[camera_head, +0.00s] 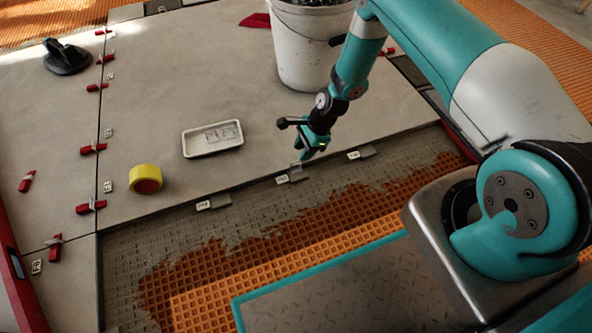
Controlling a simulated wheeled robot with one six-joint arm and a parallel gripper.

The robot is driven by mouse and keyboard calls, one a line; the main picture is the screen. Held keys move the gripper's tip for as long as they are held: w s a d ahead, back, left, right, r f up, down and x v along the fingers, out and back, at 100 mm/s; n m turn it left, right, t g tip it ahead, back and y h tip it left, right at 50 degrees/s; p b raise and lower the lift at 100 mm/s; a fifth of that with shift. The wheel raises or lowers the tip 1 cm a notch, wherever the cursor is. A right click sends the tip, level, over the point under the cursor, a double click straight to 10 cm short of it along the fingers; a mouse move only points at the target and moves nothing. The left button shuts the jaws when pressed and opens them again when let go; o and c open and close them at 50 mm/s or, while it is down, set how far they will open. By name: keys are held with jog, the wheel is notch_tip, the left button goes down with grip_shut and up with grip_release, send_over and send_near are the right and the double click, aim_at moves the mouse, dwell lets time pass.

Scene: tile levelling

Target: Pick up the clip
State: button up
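A shallow white tray (213,150) lies on the grey tiles and holds a few small pale clips (222,132). More pale clips stand along the front tile edge: one at the left (204,205), one in the middle (283,179) and one at the right (354,155). My gripper (303,158) points down over the tiles near this edge, right of the tray and just above the middle clip. The picture is too small to tell whether its fingers are open or shut; I see nothing held in it.
A white bucket (300,50) stands close behind my gripper. A yellow tape roll (145,179) lies left of the tray. Red wedges (91,207) sit along the left tile joint. A black suction cup (67,57) is at the far left. Orange matting (300,248) lies in front, partly mortar-covered.

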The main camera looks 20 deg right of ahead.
jog(key=b+x, duration=0.4)
jog(key=x, duration=0.1)
jog(key=shift+s+a, duration=0.1)
jog(key=shift+r, duration=0.1)
jog(key=shift+c, duration=0.2)
grip_shut()
